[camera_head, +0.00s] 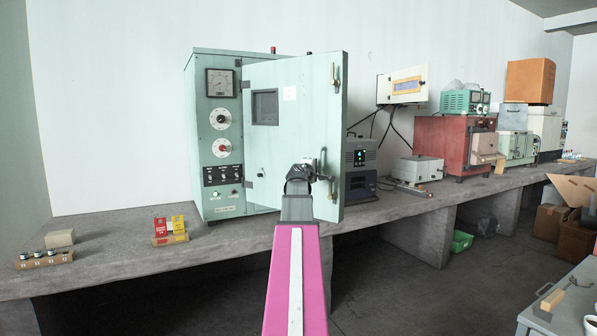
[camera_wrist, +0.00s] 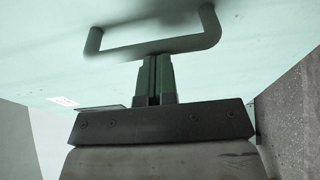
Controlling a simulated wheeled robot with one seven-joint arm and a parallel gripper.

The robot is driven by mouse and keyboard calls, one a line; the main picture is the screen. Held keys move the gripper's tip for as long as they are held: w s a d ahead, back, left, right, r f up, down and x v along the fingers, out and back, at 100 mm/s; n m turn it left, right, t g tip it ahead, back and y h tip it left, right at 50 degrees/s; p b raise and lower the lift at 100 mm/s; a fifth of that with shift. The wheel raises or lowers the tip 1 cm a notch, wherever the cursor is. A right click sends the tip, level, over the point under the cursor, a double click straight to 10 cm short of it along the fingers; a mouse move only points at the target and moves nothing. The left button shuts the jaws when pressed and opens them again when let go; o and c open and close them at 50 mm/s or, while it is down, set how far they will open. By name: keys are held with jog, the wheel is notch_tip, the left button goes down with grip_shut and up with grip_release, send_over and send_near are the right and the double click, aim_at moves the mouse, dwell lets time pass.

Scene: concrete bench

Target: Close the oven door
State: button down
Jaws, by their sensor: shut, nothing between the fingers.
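The oven (camera_head: 219,125) is a mint-green cabinet on the concrete bench, with a dial, knobs and switches on its front. Its door (camera_head: 290,140) is hinged beside the control panel and looks partly open, its outer face with a small dark window toward me. My gripper (camera_head: 311,172) is in front of the lower right part of the door, near a dark handle (camera_head: 324,175). In the wrist view the shut fingers (camera_wrist: 157,62) point at the door face (camera_wrist: 60,40), just below the bar handle (camera_wrist: 155,47). Nothing is between them. I cannot tell whether they touch.
The concrete bench (camera_head: 110,245) runs across the view. A dark device (camera_head: 360,165) stands right of the door. A red box (camera_head: 455,145) is farther right.

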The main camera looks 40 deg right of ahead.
jog(key=w+d, duration=0.1)
jog(key=d, duration=0.2)
jog(key=w+d, duration=0.1)
jog(key=d, duration=0.3)
jog(key=w+d, duration=0.1)
jog(key=d, duration=0.3)
jog(key=shift+d, duration=0.25)
jog(key=w+a+x, duration=0.1)
jog(key=w+x, duration=0.1)
jog(key=x, duration=2.8)
jog(key=w+d, duration=0.3)
jog(key=w, duration=0.4)
jog(key=w+d, duration=0.3)
jog(key=w, duration=0.4)
jog(key=shift+r, duration=0.45)
jog(key=shift+a, duration=0.1)
jog(key=s+a, duration=0.2)
jog(key=s, duration=1.3)
jog(key=shift+a+f, duration=0.35)
jog(key=shift+a, duration=0.05)
jog(key=shift+s, duration=0.1)
